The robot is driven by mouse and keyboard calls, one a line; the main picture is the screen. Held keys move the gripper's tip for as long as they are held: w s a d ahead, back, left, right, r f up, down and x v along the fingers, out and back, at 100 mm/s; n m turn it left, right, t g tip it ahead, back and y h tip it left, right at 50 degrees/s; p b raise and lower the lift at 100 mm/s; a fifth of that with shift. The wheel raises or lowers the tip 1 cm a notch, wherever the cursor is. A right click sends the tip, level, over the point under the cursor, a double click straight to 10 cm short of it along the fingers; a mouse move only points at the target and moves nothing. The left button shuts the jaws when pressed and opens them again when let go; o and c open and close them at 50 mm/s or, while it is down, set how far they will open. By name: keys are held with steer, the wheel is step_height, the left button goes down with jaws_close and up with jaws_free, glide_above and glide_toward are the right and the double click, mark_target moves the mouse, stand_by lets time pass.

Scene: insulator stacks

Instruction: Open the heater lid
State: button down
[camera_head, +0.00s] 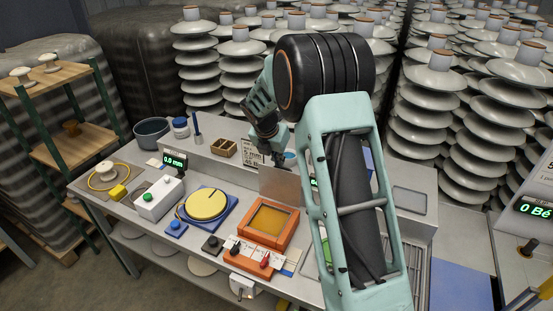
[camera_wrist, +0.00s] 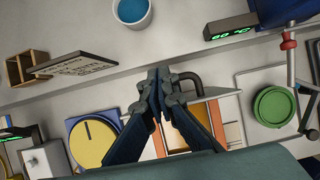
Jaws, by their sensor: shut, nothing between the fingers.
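The heater (camera_head: 268,222) is an orange box with an amber inside, on the bench in the head view. Its lid (camera_head: 280,187) is a grey panel standing up at the box's back edge, so the amber inside shows. In the wrist view the orange heater (camera_wrist: 233,132) is partly hidden behind my fingers, and a dark curved handle (camera_wrist: 190,78) shows just right of the fingertips. My gripper (camera_wrist: 160,76) is shut and empty. In the head view my gripper (camera_head: 278,158) is just behind the raised lid. I cannot tell whether it touches the lid or handle.
A yellow dial on a blue base (camera_head: 207,203) stands left of the heater. A red switch block (camera_head: 253,258) sits in front. A sign (camera_wrist: 75,64), a blue-filled cup (camera_wrist: 132,12), a temperature display (camera_wrist: 232,28) and a green round container (camera_wrist: 273,106) lie around my gripper.

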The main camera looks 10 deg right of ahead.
steer(key=shift+w+d+f+p, duration=0.3)
steer(key=shift+w+d, duration=0.2)
steer(key=shift+w, duration=0.2)
steer(key=shift+r, duration=0.1)
